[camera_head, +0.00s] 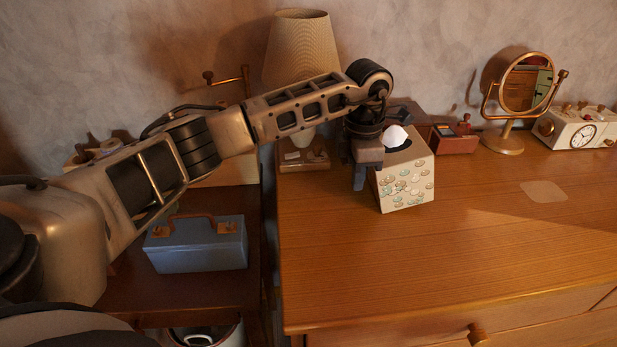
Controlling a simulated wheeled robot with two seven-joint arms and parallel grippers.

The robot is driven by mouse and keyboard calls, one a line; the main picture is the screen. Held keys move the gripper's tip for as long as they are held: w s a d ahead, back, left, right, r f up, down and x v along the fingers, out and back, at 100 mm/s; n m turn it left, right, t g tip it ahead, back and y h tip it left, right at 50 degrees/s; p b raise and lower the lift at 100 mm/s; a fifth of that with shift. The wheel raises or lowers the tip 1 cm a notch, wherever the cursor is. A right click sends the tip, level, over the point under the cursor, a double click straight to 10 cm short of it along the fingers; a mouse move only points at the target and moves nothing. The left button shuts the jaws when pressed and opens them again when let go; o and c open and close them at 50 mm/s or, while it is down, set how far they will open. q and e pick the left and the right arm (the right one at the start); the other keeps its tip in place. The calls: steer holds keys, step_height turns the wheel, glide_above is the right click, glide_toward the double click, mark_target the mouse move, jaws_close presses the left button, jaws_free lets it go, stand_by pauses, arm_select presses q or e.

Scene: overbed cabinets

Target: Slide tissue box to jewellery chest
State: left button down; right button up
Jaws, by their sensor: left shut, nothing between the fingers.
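The tissue box (406,178), pale with a speckled pattern and a white tissue (395,136) on top, stands upright on the wooden dresser top (450,240). My left gripper (360,184) points down just left of the tissue box, its fingers shut and empty. I cannot tell whether it touches the box. A small reddish-brown box (455,141), possibly the jewellery chest, stands behind and to the right of the tissue box. Another dark brown shape behind the tissue box is partly hidden. My right gripper is not in view.
A round mirror (526,84) on a stand and a cream clock box (577,128) stand at the back right. A lamp (301,47) is behind my arm. A blue case (200,245) sits lower left. A pale patch (544,191) lies right; the dresser's front is clear.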

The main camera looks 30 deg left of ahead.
arm_select(q)
steer(key=shift+s+a+r+p, duration=0.25)
steer(key=shift+s+a+p, duration=0.4)
steer(key=shift+p, duration=0.3)
steer(key=shift+s+a+r+p, duration=0.3)
steer(key=shift+r+p, duration=0.1)
steer(key=shift+r, duration=0.15)
steer(key=shift+s+a+r+p, duration=0.15)
steer(key=shift+a+r+p, duration=0.2)
steer(key=shift+r, duration=0.2)
steer(key=shift+s+a+r+p, duration=0.25)
steer(key=shift+r+p, duration=0.2)
steer(key=shift+r, duration=0.1)
